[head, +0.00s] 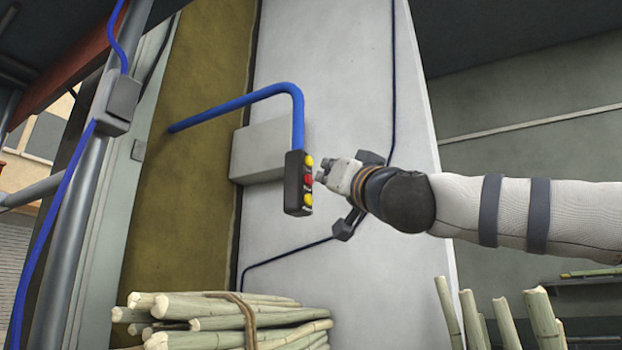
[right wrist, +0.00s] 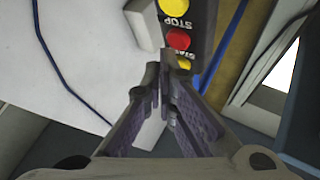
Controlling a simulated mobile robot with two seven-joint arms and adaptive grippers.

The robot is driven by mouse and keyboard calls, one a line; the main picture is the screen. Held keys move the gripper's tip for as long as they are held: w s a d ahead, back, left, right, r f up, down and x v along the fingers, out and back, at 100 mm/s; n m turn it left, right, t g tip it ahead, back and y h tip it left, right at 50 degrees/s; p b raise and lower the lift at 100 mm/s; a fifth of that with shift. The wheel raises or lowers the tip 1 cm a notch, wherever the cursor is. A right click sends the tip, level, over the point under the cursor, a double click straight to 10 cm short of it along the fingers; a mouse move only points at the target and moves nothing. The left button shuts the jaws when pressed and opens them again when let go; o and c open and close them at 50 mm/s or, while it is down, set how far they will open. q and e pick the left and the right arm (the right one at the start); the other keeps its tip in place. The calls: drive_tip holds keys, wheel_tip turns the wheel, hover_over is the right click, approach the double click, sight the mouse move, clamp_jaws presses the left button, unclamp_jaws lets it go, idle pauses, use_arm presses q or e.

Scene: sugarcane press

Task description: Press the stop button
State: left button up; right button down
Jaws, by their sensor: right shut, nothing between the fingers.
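A dark control box (head: 293,184) hangs from a blue pipe, with a red button (head: 307,180) between two yellow buttons. In the right wrist view the red button (right wrist: 178,39) sits between a "STOP" label and a partly covered label that seems to read "START". A yellow button (right wrist: 173,5) is at the top edge, and another (right wrist: 184,63) is partly hidden behind my fingertips. My right gripper (head: 322,176) is shut and empty, just right of the box near the red button. I cannot tell whether its fingertips (right wrist: 165,66) touch the box. My left gripper is not in view.
The blue pipe (head: 240,100) comes from the brown wall panel. A grey box (head: 262,150) is on the pale wall behind. Bundled sugarcane (head: 220,322) lies below, with upright stalks (head: 505,322) at lower right. A metal post (head: 75,200) stands at left.

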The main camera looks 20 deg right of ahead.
drive_tip(key=shift+s+d, duration=0.15)
drive_tip(key=shift+s, duration=0.05)
drive_tip(key=shift+s+d, duration=1.6)
drive_tip(key=shift+s, duration=0.2)
